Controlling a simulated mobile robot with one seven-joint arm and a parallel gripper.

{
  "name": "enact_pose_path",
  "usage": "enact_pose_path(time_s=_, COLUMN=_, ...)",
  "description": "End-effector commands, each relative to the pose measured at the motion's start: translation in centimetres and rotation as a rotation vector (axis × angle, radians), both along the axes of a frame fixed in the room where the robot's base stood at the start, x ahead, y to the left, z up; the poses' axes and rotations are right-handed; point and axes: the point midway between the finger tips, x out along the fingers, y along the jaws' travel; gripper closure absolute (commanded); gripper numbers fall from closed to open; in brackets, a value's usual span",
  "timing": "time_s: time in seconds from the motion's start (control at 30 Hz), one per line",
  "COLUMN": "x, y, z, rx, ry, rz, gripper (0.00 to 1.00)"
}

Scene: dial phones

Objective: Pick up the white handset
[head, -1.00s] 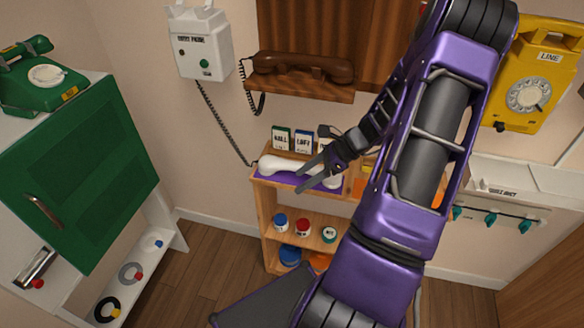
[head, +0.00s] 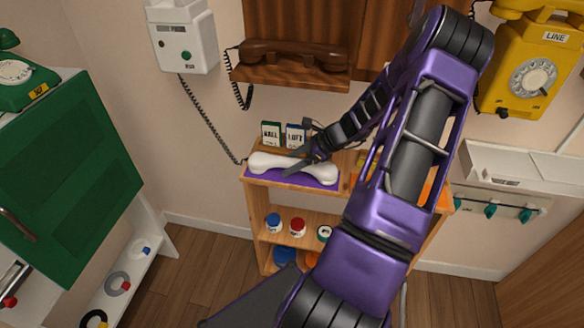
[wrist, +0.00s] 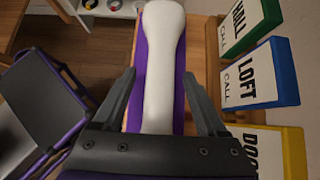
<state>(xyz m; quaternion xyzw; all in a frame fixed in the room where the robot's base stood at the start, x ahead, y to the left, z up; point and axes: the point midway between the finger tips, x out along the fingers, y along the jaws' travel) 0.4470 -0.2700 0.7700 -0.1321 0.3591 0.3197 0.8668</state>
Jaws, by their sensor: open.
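The white handset (head: 268,163) lies on a purple mat (head: 300,180) on the top of a wooden shelf unit. A coiled cord runs from its left end up to the white wall phone. My gripper (head: 299,162) is at the handset, over its middle to right part. In the wrist view the handset (wrist: 160,75) runs lengthwise between the two spread fingers of my gripper (wrist: 160,88), with a gap on each side. The handset's near end is hidden behind the gripper body in that view.
Upright cards, HALL (wrist: 248,22), LOFT (wrist: 260,78) and a yellow-edged one (wrist: 272,148), stand close beside the handset. A brown handset (head: 293,54) rests on a ledge above. The white wall phone (head: 182,38) hangs upper left. A green cabinet (head: 70,175) stands left.

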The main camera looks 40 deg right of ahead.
Motion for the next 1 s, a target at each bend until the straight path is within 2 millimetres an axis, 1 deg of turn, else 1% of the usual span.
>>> enact_pose_path(time_s=0.17, x=0.03, y=0.01, z=0.01, rx=-0.001, ry=0.0, rz=0.001, gripper=0.25)
enact_pose_path(time_s=0.27, x=0.02, y=0.0, z=0.01, rx=-0.001, ry=0.0, rz=0.001, gripper=0.41)
enact_pose_path(time_s=0.3, x=0.02, y=0.0, z=0.01, rx=-0.001, ry=0.0, rz=0.001, gripper=0.48)
enact_pose_path(time_s=0.47, x=0.02, y=0.0, z=0.01, rx=-0.001, ry=0.0, rz=0.001, gripper=0.77)
enact_pose_path(time_s=0.5, x=0.02, y=0.0, z=0.01, rx=-0.001, ry=0.0, rz=0.001, gripper=0.84)
enact_pose_path(time_s=0.6, x=0.01, y=0.0, z=0.02, rx=-0.001, ry=0.0, rz=0.001, gripper=1.0)
enact_pose_path(time_s=1.0, x=0.04, y=-0.01, z=0.12, rx=-0.001, ry=-0.001, rz=0.001, gripper=1.0)
